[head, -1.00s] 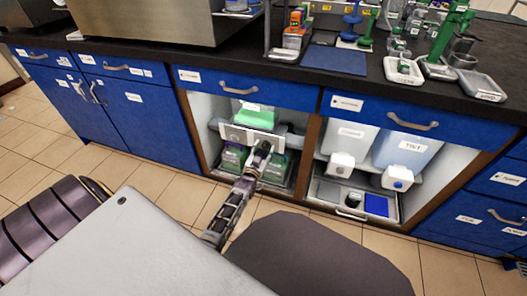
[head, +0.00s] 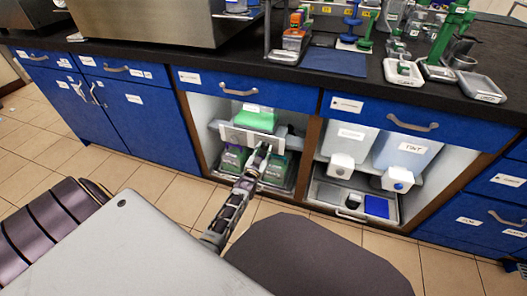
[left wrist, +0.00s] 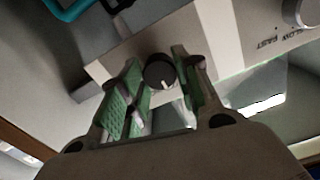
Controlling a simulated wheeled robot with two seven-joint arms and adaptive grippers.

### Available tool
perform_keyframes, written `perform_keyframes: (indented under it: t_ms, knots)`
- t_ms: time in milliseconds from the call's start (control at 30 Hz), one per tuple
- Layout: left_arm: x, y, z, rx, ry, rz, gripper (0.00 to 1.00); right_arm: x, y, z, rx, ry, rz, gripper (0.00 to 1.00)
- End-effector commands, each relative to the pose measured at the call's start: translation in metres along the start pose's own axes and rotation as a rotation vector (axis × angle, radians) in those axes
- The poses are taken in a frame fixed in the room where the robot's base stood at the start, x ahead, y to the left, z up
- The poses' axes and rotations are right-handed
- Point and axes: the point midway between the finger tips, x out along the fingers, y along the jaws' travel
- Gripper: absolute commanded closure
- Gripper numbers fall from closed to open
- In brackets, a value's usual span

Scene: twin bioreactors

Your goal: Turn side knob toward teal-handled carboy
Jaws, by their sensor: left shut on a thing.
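A black knob (left wrist: 159,73) with a white pointer line sits on the side of a pale control box (left wrist: 205,40) in the left wrist view. My left gripper (left wrist: 157,76) is shut on this knob, with a green-padded finger on each side. A teal handle (left wrist: 68,9) shows at the top left of that view; its carboy is mostly out of frame. In the head view my left gripper (head: 262,151) reaches into the left open cabinet, at the pale box (head: 236,135), and hides the knob. My right gripper is not in view.
A green container (head: 254,117) stands behind the box, and green-labelled containers (head: 233,158) sit below. The right bay holds two carboys with white caps (head: 341,165) above a tray. A wooden divider (head: 308,150) separates the bays. A silver knob (left wrist: 303,11) is beside SLOW/FAST lettering.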

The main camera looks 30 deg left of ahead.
Motion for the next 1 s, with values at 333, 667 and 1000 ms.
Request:
perform_keyframes:
  t_ms: [333,667,1000]
  knots:
    - [0.0,0.0,-0.001,0.111,-0.002,0.0,0.91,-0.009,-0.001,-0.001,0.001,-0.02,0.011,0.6]
    - [0.0,0.0,-0.001,0.354,-0.002,0.0,0.92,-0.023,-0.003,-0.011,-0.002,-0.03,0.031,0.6]
    - [0.0,0.001,0.0,0.633,-0.001,0.001,0.92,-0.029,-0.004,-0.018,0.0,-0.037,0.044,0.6]
